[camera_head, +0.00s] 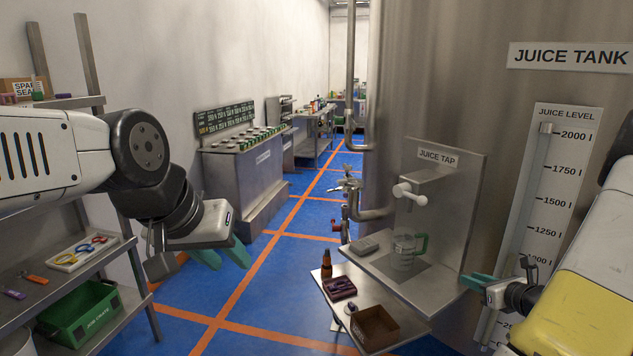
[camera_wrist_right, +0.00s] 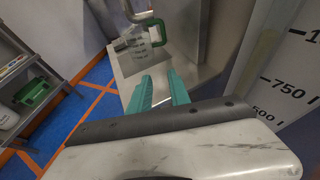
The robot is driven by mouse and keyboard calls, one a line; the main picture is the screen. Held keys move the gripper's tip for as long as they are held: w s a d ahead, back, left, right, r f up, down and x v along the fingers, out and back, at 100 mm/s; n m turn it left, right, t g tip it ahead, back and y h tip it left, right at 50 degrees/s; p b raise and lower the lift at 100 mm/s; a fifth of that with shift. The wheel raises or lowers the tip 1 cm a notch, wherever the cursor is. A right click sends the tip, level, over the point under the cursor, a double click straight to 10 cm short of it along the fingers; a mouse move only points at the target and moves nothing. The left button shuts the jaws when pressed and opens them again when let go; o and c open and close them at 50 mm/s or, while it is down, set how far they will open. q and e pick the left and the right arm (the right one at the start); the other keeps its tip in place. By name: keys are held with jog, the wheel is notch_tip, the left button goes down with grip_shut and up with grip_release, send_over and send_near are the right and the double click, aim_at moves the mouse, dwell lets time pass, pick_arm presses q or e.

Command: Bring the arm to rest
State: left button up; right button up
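My left arm comes in from the left, and its gripper (camera_head: 222,260) hangs over the blue floor with its teal fingers apart and nothing between them. My right gripper (camera_head: 478,282) is at the right, beside the juice tap shelf, in front of the tank. In the right wrist view its two teal fingers (camera_wrist_right: 160,90) are apart and empty. A clear measuring jug (camera_head: 403,254) with a green handle stands on the shelf under the juice tap (camera_head: 409,194), apart from the right gripper. The jug also shows beyond the fingers in the right wrist view (camera_wrist_right: 140,42).
The steel tap shelf (camera_head: 448,290) is close to my right gripper. A lower shelf holds a brown bottle (camera_head: 326,264), a dark tray (camera_head: 339,288) and a brown box (camera_head: 375,327). A rack with a green crate (camera_head: 80,312) stands left. Blue floor between is clear.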

jog(key=s+a+r+n+g+y, duration=0.35)
jog(key=a+r+n, duration=0.5)
jog(key=a, duration=0.45)
jog(key=s+a+r+n+g+y, duration=0.2)
jog(key=s+a+r+n+g, duration=0.15)
jog(key=a+r+n, duration=0.65)
jog(key=s+a+r+n+h, duration=0.2)
jog(key=s+n+h, duration=0.1)
jog(key=s+n, duration=0.4)
jog(key=s+a+r+n+h, duration=0.2)
jog(key=s+n+h, duration=0.1)
jog(key=s+n, duration=0.4)
jog(key=shift+s+a+r+n, duration=0.3)
jog(key=shift+r+n, duration=0.1)
jog(key=shift+n, duration=0.15)
jog(key=shift+o, duration=0.3)
